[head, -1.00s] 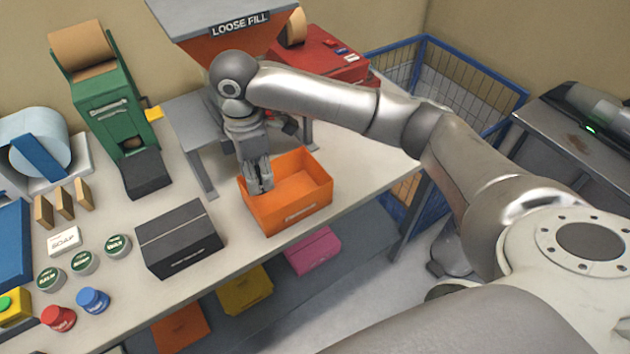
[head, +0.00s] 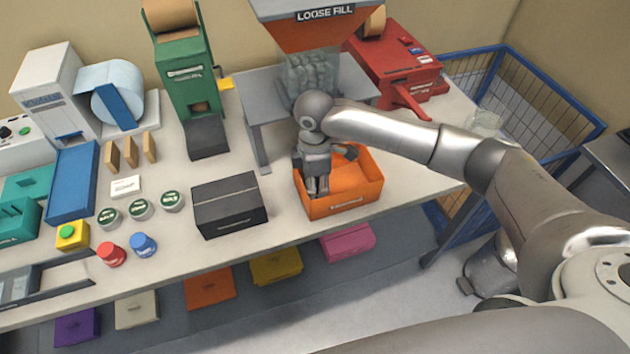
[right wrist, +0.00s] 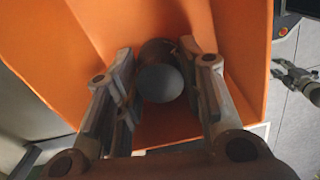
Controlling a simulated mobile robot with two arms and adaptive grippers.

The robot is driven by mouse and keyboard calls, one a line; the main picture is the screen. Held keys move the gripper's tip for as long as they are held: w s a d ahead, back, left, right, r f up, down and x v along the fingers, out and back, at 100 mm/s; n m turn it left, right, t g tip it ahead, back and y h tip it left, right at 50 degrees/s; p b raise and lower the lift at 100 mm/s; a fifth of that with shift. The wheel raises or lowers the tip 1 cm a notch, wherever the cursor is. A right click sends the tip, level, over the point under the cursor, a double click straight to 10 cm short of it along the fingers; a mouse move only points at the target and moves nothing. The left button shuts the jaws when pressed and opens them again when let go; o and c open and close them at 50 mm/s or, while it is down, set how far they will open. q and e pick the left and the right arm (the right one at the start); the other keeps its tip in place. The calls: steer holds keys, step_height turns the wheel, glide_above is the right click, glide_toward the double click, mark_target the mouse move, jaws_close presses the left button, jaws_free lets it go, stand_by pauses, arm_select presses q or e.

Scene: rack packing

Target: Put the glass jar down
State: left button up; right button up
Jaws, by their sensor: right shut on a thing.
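My right gripper (head: 318,190) points down inside the open orange box (head: 352,200) on the bench. In the right wrist view, its fingers (right wrist: 163,88) are closed around a dark, rounded thing with a grey round end (right wrist: 160,84), which I take to be the glass jar. The orange walls of the box surround it there. The jar is hidden by the gripper in the head view, and I cannot tell whether it touches the box floor.
The grey stand of the loose fill hopper (head: 318,35) is close behind the arm. A dark closed box (head: 230,207) stands left of the orange box. Several tins and a soap box (head: 125,186) lie further left. A blue wire bin (head: 520,95) is at the right.

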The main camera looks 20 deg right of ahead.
steer(key=shift+f, duration=0.1)
steer(key=o, duration=0.9)
steer(key=shift+r, duration=0.25)
step_height(320, 180, up, 12)
steer(key=b, duration=0.2)
steer(key=shift+f, duration=0.15)
